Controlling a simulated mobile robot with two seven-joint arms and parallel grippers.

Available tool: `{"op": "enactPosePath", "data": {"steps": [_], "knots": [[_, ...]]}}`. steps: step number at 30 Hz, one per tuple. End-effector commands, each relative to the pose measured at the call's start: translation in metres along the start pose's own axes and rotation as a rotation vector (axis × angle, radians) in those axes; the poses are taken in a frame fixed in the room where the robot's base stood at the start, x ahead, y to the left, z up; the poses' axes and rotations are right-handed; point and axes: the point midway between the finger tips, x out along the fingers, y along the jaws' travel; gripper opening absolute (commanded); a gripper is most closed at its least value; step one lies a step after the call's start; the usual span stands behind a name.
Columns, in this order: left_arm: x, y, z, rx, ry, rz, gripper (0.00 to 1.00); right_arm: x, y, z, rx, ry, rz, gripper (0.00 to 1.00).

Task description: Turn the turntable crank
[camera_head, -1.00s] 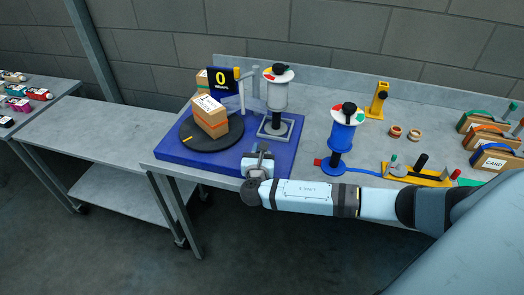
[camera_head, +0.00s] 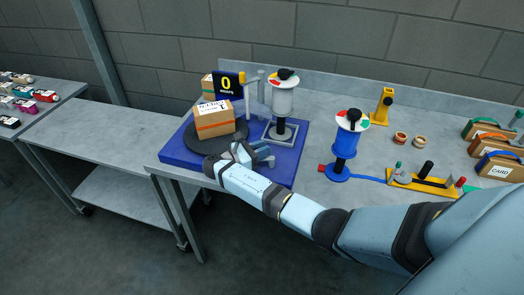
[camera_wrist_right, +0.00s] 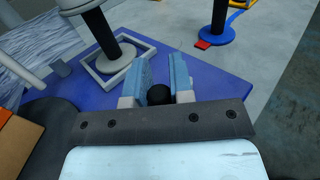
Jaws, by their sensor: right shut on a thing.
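My right gripper (camera_head: 262,154) is at the front of the blue turntable base (camera_head: 287,168). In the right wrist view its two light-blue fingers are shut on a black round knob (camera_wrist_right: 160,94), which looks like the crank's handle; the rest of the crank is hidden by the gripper. The black turntable disc (camera_head: 208,140) lies just left of the gripper and carries a cardboard box (camera_head: 214,125) with an orange band and a white label on top. My left gripper is in no view.
A blue dispenser (camera_head: 346,142), a yellow stand (camera_head: 383,105) and several small cartons are to the right. A lower grey table (camera_head: 95,145) at left is bare.

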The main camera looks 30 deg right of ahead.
Motion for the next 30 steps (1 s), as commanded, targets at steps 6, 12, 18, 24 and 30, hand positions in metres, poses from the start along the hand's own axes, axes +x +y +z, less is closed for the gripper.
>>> {"op": "enactPosePath", "data": {"steps": [6, 12, 18, 24, 30], "knots": [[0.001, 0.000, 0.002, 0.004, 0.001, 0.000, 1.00, 0.002, 0.004, -0.001, -0.004, 0.006, -0.167, 0.00], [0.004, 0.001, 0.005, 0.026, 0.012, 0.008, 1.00, 0.005, 0.007, -0.004, -0.003, 0.008, -0.296, 0.00], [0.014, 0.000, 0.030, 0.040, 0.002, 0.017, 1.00, 0.009, 0.009, -0.007, 0.000, 0.009, -0.420, 0.00], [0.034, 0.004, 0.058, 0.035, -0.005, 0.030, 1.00, 0.013, 0.011, -0.008, 0.003, 0.008, -0.526, 0.00], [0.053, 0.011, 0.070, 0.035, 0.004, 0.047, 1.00, 0.015, 0.011, -0.006, 0.002, 0.006, -0.602, 0.00]]}}
